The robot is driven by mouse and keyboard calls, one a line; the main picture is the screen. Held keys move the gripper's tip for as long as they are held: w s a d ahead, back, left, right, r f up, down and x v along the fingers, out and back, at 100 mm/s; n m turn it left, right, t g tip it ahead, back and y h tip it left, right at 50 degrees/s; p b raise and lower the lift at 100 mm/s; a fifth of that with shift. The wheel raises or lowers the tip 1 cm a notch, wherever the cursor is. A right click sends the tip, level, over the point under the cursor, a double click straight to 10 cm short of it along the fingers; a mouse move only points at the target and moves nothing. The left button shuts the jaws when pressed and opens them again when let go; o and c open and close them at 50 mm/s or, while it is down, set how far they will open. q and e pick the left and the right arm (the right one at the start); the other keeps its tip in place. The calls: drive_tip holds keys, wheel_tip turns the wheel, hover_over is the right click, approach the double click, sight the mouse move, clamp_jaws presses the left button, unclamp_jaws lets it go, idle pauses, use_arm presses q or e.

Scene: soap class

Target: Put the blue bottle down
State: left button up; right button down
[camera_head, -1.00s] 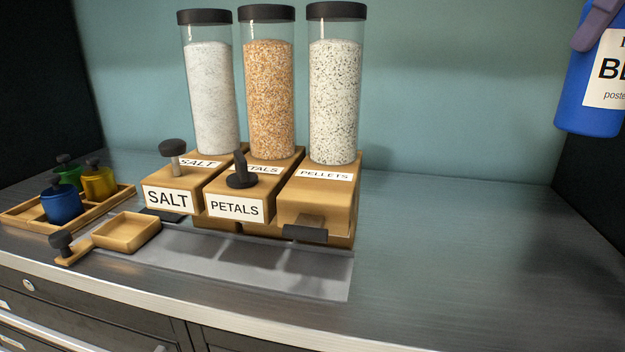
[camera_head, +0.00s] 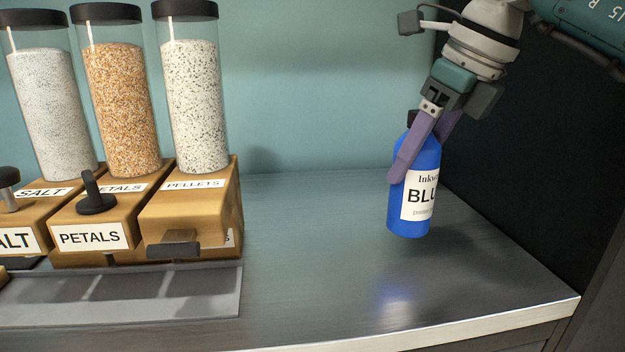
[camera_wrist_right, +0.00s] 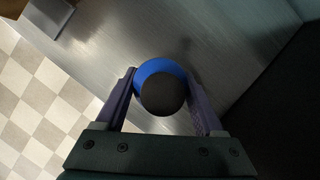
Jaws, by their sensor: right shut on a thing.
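The blue bottle (camera_head: 412,222) has a dark cap and a white label reading "BLU", partly hidden by a finger. It is upright at the right of the head view. My right gripper (camera_head: 422,160) is shut on it, with one purple finger on each side. The bottle's base looks slightly above the metal counter (camera_head: 330,270), with a shadow to its lower right; I cannot tell the exact gap. In the right wrist view the cap (camera_wrist_right: 162,95) and blue shoulder (camera_wrist_right: 160,67) sit between the fingers. My left gripper is not in view.
Three dispensers labelled salt, petals and pellets (camera_head: 195,205) stand at the left, with a grey tray (camera_head: 215,295) in front. A dark side wall (camera_head: 520,150) closes the right. The counter between the dispensers and the bottle is clear, to its front edge (camera_head: 480,332).

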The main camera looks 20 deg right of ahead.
sight(413, 185)
drive_tip(key=shift+f, duration=1.9)
drive_tip(key=shift+f, duration=0.2)
unclamp_jaws()
drive_tip(key=shift+r, duration=0.1)
